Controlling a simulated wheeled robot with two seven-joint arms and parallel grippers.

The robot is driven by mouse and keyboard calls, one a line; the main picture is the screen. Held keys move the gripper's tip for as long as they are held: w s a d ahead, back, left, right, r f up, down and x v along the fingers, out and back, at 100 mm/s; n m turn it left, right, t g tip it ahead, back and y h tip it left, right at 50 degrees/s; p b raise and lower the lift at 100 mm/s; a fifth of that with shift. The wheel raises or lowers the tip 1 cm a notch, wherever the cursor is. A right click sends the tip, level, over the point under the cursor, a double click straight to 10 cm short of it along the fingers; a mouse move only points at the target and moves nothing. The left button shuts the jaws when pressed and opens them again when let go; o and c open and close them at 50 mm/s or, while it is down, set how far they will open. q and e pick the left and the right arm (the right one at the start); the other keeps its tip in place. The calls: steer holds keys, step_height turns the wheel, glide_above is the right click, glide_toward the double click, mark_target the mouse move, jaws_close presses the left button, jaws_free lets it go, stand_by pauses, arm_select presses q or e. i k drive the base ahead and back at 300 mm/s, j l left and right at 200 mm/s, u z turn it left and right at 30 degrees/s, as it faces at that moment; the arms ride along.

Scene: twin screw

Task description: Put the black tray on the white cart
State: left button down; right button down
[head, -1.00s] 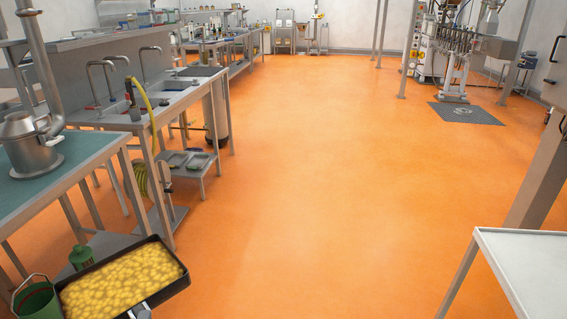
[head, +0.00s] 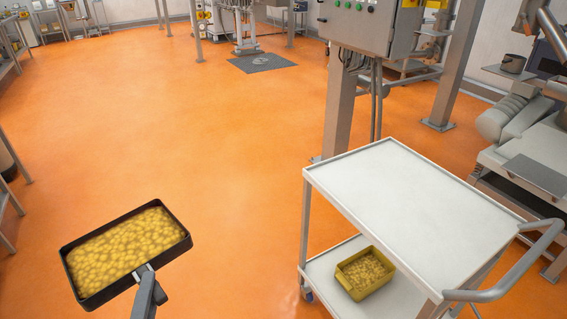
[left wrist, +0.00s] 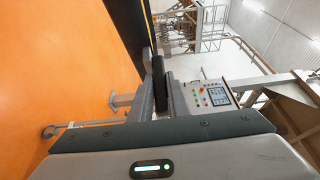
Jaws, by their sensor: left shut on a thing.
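The black tray (head: 83,298), full of yellow lumpy pieces, is held out over the orange floor at the lower left of the head view. My left gripper (head: 146,276) is shut on its near edge. In the left wrist view the left gripper's fingers (left wrist: 161,85) close on the dark tray wall (left wrist: 146,30). The white cart (head: 420,200) stands at the right of the head view, apart from the tray. Its top shelf is bare. My right gripper is not in view.
A yellow bin (head: 365,273) with similar pieces sits on the cart's lower shelf. The cart's handle (head: 510,270) sticks out at the right. A grey control box (head: 370,25) on a post stands behind the cart. Open floor lies between tray and cart.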

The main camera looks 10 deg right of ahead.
mark_target(395, 198)
steer(key=i+j+z, duration=0.1)
steer(key=z, duration=0.35)
steer(key=i+j+z, duration=0.1)
steer(key=z, duration=0.3)
steer(key=j+z, duration=0.2)
steer(key=z, duration=0.25)
steer(key=i+j+z, duration=0.1)
steer(key=j+z, duration=0.35)
steer(key=i+j+z, duration=0.1)
steer(key=j+z, duration=0.35)
steer(key=l, duration=0.1)
